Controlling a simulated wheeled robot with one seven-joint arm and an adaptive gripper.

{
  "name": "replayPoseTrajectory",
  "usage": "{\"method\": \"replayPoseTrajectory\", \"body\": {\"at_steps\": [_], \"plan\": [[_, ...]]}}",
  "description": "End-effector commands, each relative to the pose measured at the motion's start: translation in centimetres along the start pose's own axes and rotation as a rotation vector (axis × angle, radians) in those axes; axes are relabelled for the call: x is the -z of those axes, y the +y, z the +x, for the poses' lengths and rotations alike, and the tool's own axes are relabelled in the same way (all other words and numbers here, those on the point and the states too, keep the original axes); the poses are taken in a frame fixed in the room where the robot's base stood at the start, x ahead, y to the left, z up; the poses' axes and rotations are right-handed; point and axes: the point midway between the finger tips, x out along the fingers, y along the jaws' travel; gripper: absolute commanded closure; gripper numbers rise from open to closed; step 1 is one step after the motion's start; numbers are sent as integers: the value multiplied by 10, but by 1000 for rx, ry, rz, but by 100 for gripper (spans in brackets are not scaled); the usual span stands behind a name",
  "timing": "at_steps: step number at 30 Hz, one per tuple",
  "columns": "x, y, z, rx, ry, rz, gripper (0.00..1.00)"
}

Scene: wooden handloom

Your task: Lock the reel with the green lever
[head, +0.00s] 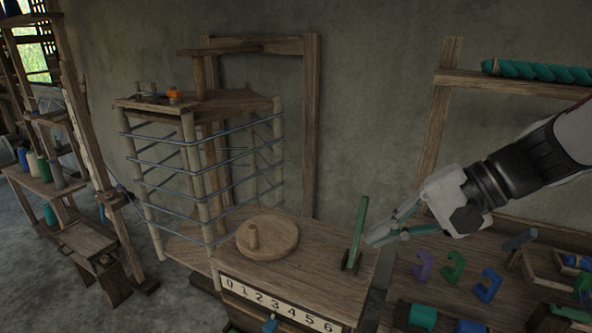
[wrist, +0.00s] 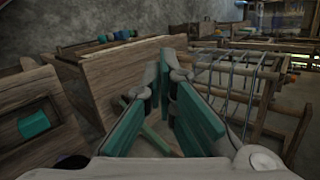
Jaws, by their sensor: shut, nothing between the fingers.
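The green lever (head: 357,232) stands nearly upright, leaning slightly right, on the right part of the wooden box top in the head view. The reel (head: 188,125), a tall wooden frame wound with blue thread, stands left of the lever; it also shows at right in the wrist view (wrist: 285,99). My gripper (head: 374,239) is just right of the lever, its green fingers shut and empty, pointing left. I cannot tell whether the tips touch the lever. In the wrist view the fingers (wrist: 166,70) fill the middle; a thin green bar between them may be the lever.
A round wooden crank disc (head: 275,240) with a peg sits on the box, above a number strip (head: 280,306). At right, a bench holds purple, green and blue hooks (head: 488,286) and spools. A wooden frame with a teal twisted roll (head: 535,70) stands behind my arm.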

Motion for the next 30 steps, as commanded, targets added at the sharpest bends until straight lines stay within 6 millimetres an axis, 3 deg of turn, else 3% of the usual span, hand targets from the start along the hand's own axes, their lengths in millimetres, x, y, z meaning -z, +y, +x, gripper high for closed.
{"method": "replayPoseTrajectory", "body": {"at_steps": [1,6,15,21,30], "plan": [[24,8,12,54,0,47,100],[91,20,25,253,31,167,100],[203,64,24,566,161,325,100],[240,86,17,670,227,367,100],[246,90,13,691,243,374,100]]}}
